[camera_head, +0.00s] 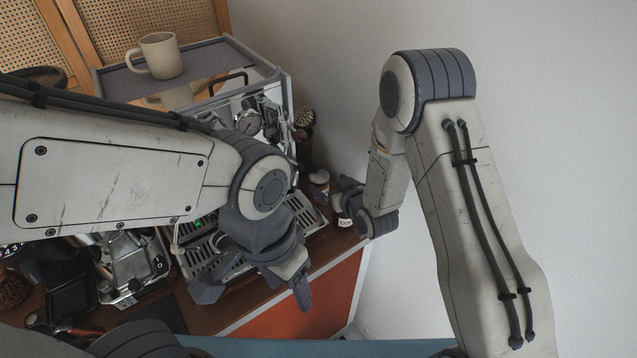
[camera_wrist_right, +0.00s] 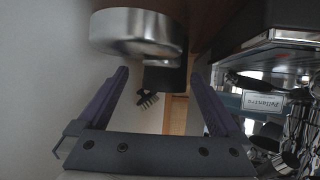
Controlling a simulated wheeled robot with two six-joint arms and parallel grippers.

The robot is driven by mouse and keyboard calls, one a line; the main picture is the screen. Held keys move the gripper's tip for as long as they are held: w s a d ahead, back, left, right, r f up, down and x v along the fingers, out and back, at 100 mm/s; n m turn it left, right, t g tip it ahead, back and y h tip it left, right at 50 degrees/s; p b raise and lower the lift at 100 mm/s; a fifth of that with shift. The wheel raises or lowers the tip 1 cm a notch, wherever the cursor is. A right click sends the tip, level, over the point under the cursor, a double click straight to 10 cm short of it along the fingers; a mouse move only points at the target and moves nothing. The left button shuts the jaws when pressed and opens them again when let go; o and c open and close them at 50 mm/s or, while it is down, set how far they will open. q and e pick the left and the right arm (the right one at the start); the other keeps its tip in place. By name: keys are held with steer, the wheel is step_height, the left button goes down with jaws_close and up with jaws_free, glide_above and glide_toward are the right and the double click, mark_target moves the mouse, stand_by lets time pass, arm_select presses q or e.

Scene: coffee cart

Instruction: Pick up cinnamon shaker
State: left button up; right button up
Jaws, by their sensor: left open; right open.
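Two small shakers stand at the right end of the counter beside the coffee machine: one farther back (camera_head: 320,178) and one with a white label (camera_head: 345,221), partly hidden by my right gripper (camera_head: 346,192). I cannot tell for certain which is the cinnamon shaker. In the right wrist view, a round container with a brushed metal top (camera_wrist_right: 137,34) is close, at the upper left. My right gripper (camera_wrist_right: 160,73) is open, with nothing between its fingers. My left gripper (camera_head: 252,292) is open and empty above the counter's front edge.
The espresso machine (camera_head: 215,95) stands behind, with a beige mug (camera_head: 160,55) on top. A dark brush (camera_head: 304,119) stands near its right side. The wall (camera_head: 320,60) is close beyond the counter's right end. Metal tools (camera_wrist_right: 290,150) show at right in the wrist view.

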mark_target(321, 179)
steer(key=p+x, duration=0.2)
steer(key=x, duration=0.3)
steer(key=shift+a+p, duration=0.2)
steer(key=shift+p, duration=0.2)
steer(key=shift+w+a+f, duration=0.1)
steer(key=shift+w+f, duration=0.2)
steer(key=c, duration=1.3)
steer(key=shift+c, duration=0.5)
steer(key=shift+r, duration=0.15)
